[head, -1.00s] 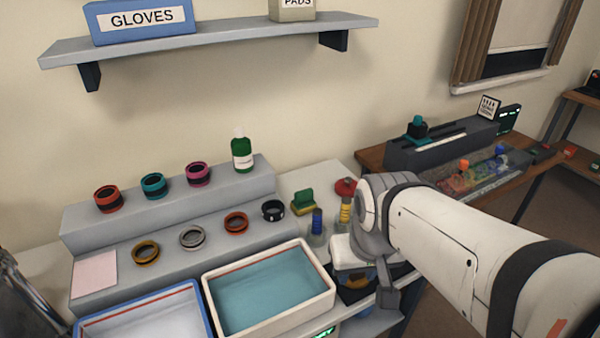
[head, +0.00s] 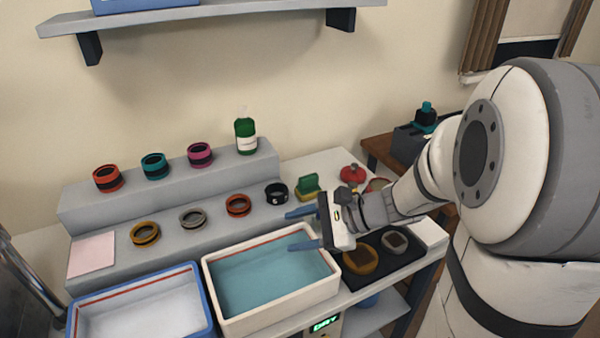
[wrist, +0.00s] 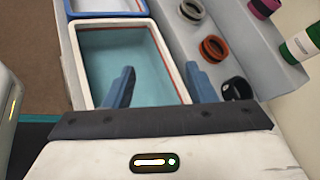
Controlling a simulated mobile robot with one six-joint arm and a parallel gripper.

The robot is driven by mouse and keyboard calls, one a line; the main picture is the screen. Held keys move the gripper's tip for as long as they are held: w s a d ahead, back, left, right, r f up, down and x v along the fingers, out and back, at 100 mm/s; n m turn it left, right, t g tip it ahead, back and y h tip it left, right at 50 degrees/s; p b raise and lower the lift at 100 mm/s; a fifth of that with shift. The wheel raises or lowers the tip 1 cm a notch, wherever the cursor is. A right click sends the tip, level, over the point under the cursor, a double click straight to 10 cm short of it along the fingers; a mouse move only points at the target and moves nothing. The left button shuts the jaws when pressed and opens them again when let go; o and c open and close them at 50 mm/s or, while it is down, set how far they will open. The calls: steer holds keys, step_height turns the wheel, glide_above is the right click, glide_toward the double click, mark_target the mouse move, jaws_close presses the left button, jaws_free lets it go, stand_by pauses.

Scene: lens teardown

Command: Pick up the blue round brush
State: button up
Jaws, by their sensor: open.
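My gripper (head: 289,231) is open, its two blue fingers pointing left above the right side of the cream tray (head: 280,312). In the wrist view, my gripper (wrist: 160,68) has nothing between its fingers, with the tray's teal inside beyond them. I cannot make out the blue round brush in either view now; my gripper and arm cover the area where a blue-topped brush stood in a clear jar in the earlier head frame.
A blue-rimmed tray (head: 207,300) stands left of the cream one. Several lens rings sit on the grey steps behind, with a green bottle (head: 245,132). A green and yellow sponge (head: 308,187), red-topped item (head: 353,173) and black mat (head: 376,277) are near my gripper.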

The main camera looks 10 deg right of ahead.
steer(key=w+d+m+t, duration=0.1)
steer(key=w+m, duration=0.1)
steer(key=w+d+f+m+t, duration=0.1)
steer(key=w+d+m+t, duration=0.1)
steer(key=w, duration=0.1)
steer(key=w+d+m+t+y+b, duration=0.1)
steer(key=w+m+t, duration=0.1)
steer(key=shift+w+d+f, duration=0.15)
steer(key=shift+w+d, duration=0.05)
steer(key=w+d+f+m+t+h+b, duration=0.1)
steer(key=w+d+f+m+t+h, duration=0.1)
steer(key=w+d+m+t, duration=0.5)
steer(key=shift+g, duration=0.5)
steer(key=f, duration=0.2)
steer(key=s+f+b, duration=0.1)
steer(key=f, duration=0.4)
steer(key=shift+s+d, duration=0.2)
steer(key=shift+d, duration=0.15)
steer(key=shift+w+a+f, duration=0.15)
steer(key=shift+w+a, duration=0.05)
steer(key=shift+x, duration=3.55)
steer(key=shift+d, duration=0.1)
steer(key=shift+c, duration=0.4)
steer(key=c, duration=1)
